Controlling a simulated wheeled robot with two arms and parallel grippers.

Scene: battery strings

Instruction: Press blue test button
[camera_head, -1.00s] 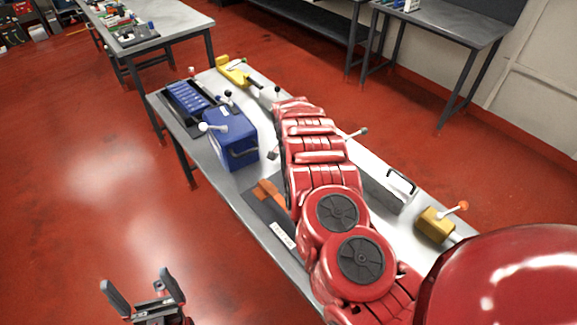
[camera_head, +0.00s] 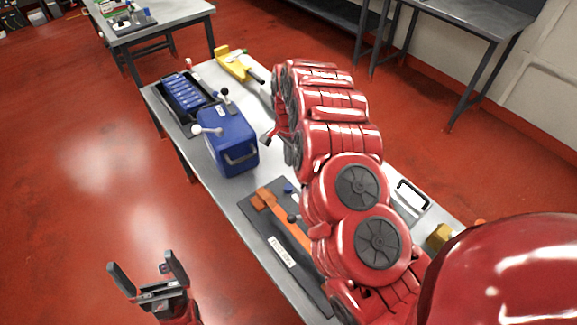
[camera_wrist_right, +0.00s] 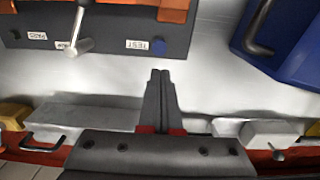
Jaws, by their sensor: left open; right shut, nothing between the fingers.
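The blue test button (camera_wrist_right: 158,47) sits on a dark board (camera_wrist_right: 185,42) beside a label reading TEST. The button (camera_head: 288,188) also shows in the head view as a small blue spot left of my right arm. My right gripper (camera_wrist_right: 160,74) is shut and empty. In the wrist view its tips appear just below the button and the board's edge, with a gap in the picture. In the head view my right arm hides most of this gripper. My left gripper (camera_head: 143,262) is open and empty, over the red floor beside the table.
A lever (camera_wrist_right: 78,35) stands left of the TEST label. Orange parts (camera_head: 270,203) lie on the board. A blue box (camera_head: 229,140) with handle and levers stands close by. A black tray of blue cells (camera_head: 184,97) and a yellow tool (camera_head: 231,63) lie farther back.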

